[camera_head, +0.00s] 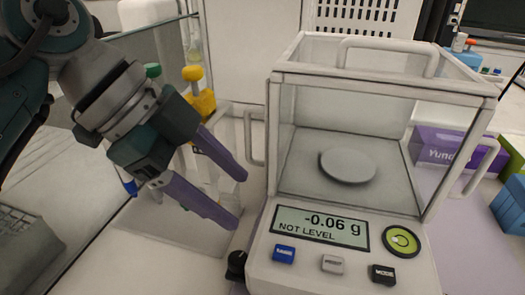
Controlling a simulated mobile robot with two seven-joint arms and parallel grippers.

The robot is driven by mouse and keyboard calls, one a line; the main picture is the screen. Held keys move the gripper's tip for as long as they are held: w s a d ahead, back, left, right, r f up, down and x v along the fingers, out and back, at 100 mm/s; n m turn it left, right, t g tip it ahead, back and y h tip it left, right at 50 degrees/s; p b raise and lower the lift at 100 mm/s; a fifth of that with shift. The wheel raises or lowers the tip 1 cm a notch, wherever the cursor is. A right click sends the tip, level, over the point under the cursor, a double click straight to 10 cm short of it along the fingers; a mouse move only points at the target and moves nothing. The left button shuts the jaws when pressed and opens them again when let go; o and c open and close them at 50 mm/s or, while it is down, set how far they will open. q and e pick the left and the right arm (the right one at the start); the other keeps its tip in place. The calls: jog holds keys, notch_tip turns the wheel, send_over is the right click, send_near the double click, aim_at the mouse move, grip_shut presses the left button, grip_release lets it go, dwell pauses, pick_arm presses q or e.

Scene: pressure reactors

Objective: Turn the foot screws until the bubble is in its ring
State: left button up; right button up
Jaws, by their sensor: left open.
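The balance (345,245) has a glass draft shield and a round pan (348,165) inside. Its display (320,228) reads -0.06 g and NOT LEVEL. The round green bubble level (402,241) is at the front right of the panel; the bubble is too small to place surely against its ring. A black foot screw (236,266) shows at the balance's front left corner. My left gripper (236,200) is open, its purple fingers pointing right and down, above and behind that screw and apart from it. Nothing is between the fingers. Other foot screws are hidden. My right gripper is out of view.
Blue, grey and black buttons (333,264) line the front panel. Yellow-capped and green-capped items (199,90) stand behind my left gripper near glass panels. A purple box (447,148) and blue blocks (511,205) are at the right. A grey basket (25,245) is at lower left.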

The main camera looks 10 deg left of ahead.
aim_at(235, 258)
pick_arm(q)
jog(key=f, duration=0.3)
jog(key=f+g+y+b, duration=0.1)
jog(key=f, duration=0.3)
jog(key=s+f+n+g+y+b, duration=0.1)
jog(key=f, duration=0.3)
jog(key=shift+s+d+f, duration=0.1)
grip_shut()
dwell(0.4)
